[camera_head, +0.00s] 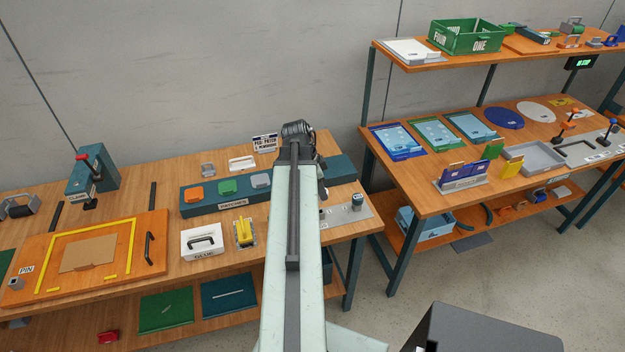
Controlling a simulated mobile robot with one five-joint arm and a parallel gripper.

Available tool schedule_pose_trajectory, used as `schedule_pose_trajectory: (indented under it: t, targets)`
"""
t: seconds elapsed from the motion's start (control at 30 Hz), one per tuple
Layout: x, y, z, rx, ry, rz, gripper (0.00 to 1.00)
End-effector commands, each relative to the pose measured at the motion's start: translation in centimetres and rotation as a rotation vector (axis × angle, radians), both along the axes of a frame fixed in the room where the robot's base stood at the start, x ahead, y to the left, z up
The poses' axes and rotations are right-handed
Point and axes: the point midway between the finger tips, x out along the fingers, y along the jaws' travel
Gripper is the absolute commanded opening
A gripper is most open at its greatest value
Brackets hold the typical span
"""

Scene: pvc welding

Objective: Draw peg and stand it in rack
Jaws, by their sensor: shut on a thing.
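My arm reaches away over the left workbench and covers its right part. My gripper is hidden behind my own arm, so its fingers and anything between them do not show. A dark piece of my wrist shows just right of the arm. A grey plate (361,214) lies at the bench's right end, partly covered by my arm. A short dark-topped grey cylinder (357,201) stands upright on it; I cannot tell whether it is a peg. No rack can be made out for certain. A small sign (265,143) stands at the bench's back.
A long dark green block (197,206) carries coloured pieces left of my arm. A white handled box (203,241) and a yellow item (244,232) stand in front of it. A framed board (90,254) lies farther left. A second bench (417,196) with a shelf stands right, beyond a floor gap.

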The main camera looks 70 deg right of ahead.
Motion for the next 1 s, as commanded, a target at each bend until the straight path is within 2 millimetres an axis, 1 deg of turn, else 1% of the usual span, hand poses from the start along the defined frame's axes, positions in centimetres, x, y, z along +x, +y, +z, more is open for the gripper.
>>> schedule_pose_trajectory:
  t: [0.1,0.17,0.3,0.47,0.67,1.0]
  targets:
    - [0.4,-0.3,2.2,0.0,0.0,0.006,0.0]
    - [0.6,-0.5,2.9,0.0,0.0,0.008,0.0]
    - [0.8,-0.3,2.4,0.0,0.0,0.014,0.0]
    - [1.0,-0.2,2.4,0.0,0.0,0.016,0.0]
    - [1.0,-0.2,1.2,0.0,0.0,0.016,0.0]
    - [1.0,-0.2,-2.5,0.0,0.0,0.016,0.0]
